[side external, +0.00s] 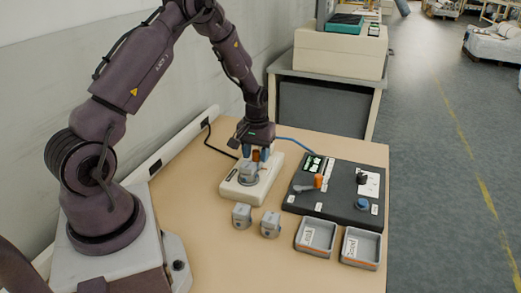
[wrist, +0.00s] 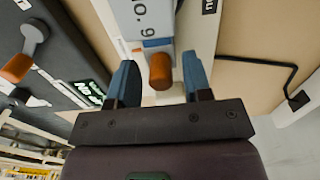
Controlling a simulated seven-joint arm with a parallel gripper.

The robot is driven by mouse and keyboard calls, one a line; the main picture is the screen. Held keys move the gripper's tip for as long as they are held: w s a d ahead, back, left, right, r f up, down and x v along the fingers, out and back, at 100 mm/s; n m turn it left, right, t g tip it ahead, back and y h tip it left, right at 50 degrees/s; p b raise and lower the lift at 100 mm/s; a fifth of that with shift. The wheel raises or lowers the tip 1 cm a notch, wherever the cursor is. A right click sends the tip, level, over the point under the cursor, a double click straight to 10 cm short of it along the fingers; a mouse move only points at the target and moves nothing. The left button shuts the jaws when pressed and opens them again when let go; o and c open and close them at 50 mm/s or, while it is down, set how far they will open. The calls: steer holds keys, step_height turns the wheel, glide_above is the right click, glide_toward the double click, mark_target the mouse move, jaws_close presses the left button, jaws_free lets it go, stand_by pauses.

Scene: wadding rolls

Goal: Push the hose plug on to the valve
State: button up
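My gripper (side external: 256,154) is over the pale base unit (side external: 263,183), pointing down. Its two blue fingers are apart in the wrist view (wrist: 158,72). An orange cylindrical stub (wrist: 160,72) stands between them, with a visible gap on each side. The stub is next to a grey block (side external: 248,174) on the base unit; the block's marked face also shows in the wrist view (wrist: 140,20). A blue hose (side external: 297,143) runs from behind my gripper toward the dark panel. I cannot tell which part is the hose plug or the valve.
The dark panel (side external: 340,205) to the right carries an orange-tipped lever (side external: 318,182), a black knob and a blue knob (side external: 362,204). A black cable (side external: 216,147) lies behind.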

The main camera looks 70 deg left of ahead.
steer(key=shift+r, duration=3.55)
steer(key=shift+s+d+f+m+g, duration=0.15)
steer(key=shift+s+d+f, duration=0.1)
steer(key=shift+s, duration=0.2)
steer(key=shift+s+d+f+m+g, duration=0.15)
steer(key=shift+s+d, duration=0.05)
steer(key=shift+s, duration=0.25)
steer(key=shift+s+d+r+m, duration=0.3)
steer(key=shift+s+d+r, duration=0.35)
steer(key=shift+d+r, duration=0.2)
steer(key=s+d+r+m+t, duration=0.3)
steer(key=s+d+r+m, duration=0.1)
steer(key=s+d+r, duration=0.3)
steer(key=s+d+r+m+t, duration=0.3)
steer(key=s+d+r, duration=0.4)
steer(key=d+r, duration=0.4)
step_height(320, 180, up, 2)
steer(key=shift+d+r+m, duration=0.1)
steer(key=shift+d+m, duration=0.2)
steer(key=shift+m, duration=0.1)
